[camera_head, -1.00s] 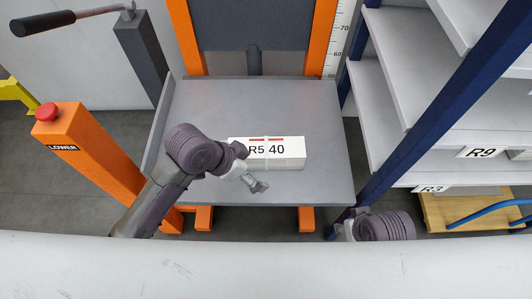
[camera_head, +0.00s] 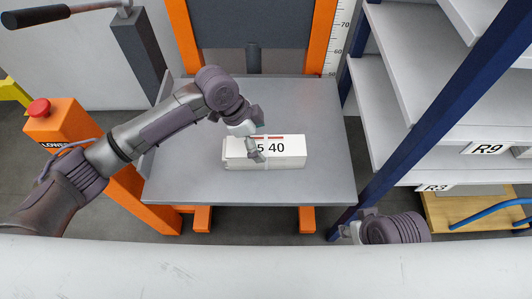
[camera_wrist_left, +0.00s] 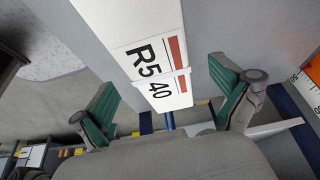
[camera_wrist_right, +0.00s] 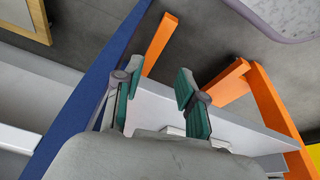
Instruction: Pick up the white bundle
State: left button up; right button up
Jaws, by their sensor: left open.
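The white bundle (camera_head: 285,153) is a flat block lying on the grey platform of the orange lift. Its top reads "5 40" with a red bar, and the left gripper hides part of it. In the left wrist view the bundle (camera_wrist_left: 130,28) reads "R5 40" and lies between the spread green fingers. My left gripper (camera_head: 258,137) is open over the bundle; I cannot tell whether a finger touches it. My right gripper (camera_wrist_right: 157,98) is open and empty, and in the head view it is low at the right, apart from the platform.
The grey platform (camera_head: 315,105) is clear around the bundle. An orange post with a red button (camera_head: 40,106) stands left. A blue-framed shelf rack (camera_head: 400,150) stands right, with labels R9 and R3. A wooden cart (camera_head: 470,212) is under it.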

aim_at(263, 146)
pick_arm(q)
jog(key=shift+x, duration=0.85)
jog(key=shift+d+f, duration=0.15)
jog(key=shift+f, duration=0.2)
jog(key=b+x, duration=0.1)
jog(key=x, duration=0.1)
jog(key=shift+s+f+b, duration=0.15)
jog(key=shift+f+b, duration=0.15)
jog(key=shift+b, duration=0.05)
jog(key=shift+x, duration=1)
jog(key=shift+d+r, duration=0.1)
jog(key=shift+r, duration=0.05)
jog(key=c, duration=1.8)
pick_arm(e)
jog(key=shift+w+a+f+t, duration=0.2)
jog(key=shift+w+t, duration=0.1)
jog(key=shift+w, duration=0.2)
jog(key=shift+w+a+f+t, duration=0.1)
jog(key=shift+w+f+t, duration=0.15)
jog(key=shift+w, duration=0.25)
